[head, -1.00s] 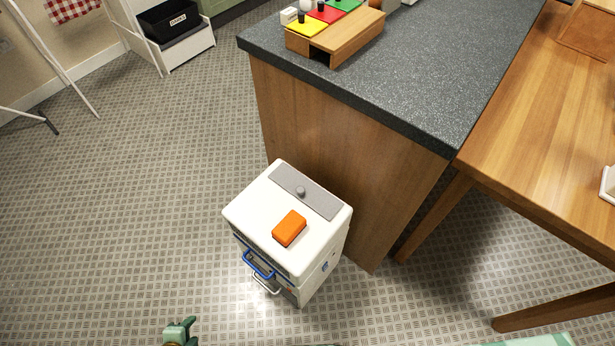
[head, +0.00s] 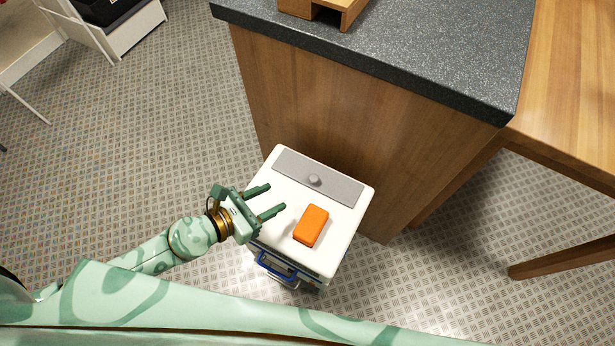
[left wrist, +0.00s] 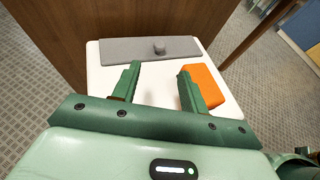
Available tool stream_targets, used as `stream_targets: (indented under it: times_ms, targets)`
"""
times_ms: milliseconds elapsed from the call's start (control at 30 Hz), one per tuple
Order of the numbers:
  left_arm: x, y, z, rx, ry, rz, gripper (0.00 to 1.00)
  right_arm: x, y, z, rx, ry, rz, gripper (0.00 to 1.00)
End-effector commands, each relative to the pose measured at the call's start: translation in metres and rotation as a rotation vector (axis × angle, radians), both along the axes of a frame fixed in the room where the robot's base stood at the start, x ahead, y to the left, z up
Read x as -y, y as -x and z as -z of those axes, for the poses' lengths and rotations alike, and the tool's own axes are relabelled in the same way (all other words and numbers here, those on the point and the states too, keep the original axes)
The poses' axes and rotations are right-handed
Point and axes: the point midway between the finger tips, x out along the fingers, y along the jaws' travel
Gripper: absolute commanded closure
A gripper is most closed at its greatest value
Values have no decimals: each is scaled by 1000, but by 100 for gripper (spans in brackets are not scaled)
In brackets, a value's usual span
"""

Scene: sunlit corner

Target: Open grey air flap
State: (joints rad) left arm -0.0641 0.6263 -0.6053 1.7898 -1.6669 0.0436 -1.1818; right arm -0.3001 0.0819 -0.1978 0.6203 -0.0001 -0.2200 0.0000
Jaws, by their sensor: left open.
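The grey air flap (head: 335,184) is a flat grey panel with a round knob (head: 314,180) on the top of a white box-shaped unit (head: 340,232). It lies flat against the top, along the side towards the wooden counter. The flap also shows in the left wrist view (left wrist: 128,50), with its knob (left wrist: 159,47). My left gripper (head: 276,198) is open and empty over the left part of the unit's top, its fingers pointing towards the flap but apart from the knob. My right gripper is not in view.
An orange block (head: 311,225) lies on the unit's top, close to the left gripper's right finger; it shows in the wrist view (left wrist: 203,84). Blue handles (head: 275,268) stick out at the unit's front. The wooden counter (head: 330,130) stands right behind.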

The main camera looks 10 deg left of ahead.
Motion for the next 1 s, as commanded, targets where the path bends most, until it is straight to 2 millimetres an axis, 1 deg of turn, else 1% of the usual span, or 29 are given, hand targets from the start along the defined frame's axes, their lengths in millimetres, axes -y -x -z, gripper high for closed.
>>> stream_targets:
  times_ms: [33, 200, 300, 433, 600, 900, 933, 967, 1000]
  targets:
    - [9, -10, 3, 1, 4, -2, 56, 1, -1, -2, 3, 1, 0, 64]
    - [36, -42, 24, -1, 5, -3, 56, 2, 1, 2, -3, 2, -1, 64]
    - [50, -57, 34, -4, 4, -2, 56, 2, 3, 5, -7, 2, -1, 64]
    - [63, -73, 43, -5, 4, -1, 56, 1, 5, 10, -13, 1, -1, 64]
    - [73, -85, 48, -5, 2, -2, 56, 0, 7, 13, -17, -1, -2, 64]
    - [74, -87, 48, -4, 2, -2, 56, -5, 7, 13, -17, -7, 0, 64]
    - [74, -87, 48, -4, 2, -2, 59, -5, 7, 13, -17, -7, 0, 64]
    - [74, -87, 48, -4, 2, -2, 67, -5, 7, 13, -17, -7, 0, 64]
    - [74, -87, 48, -5, 2, -2, 79, -5, 7, 13, -17, -7, 0, 64]
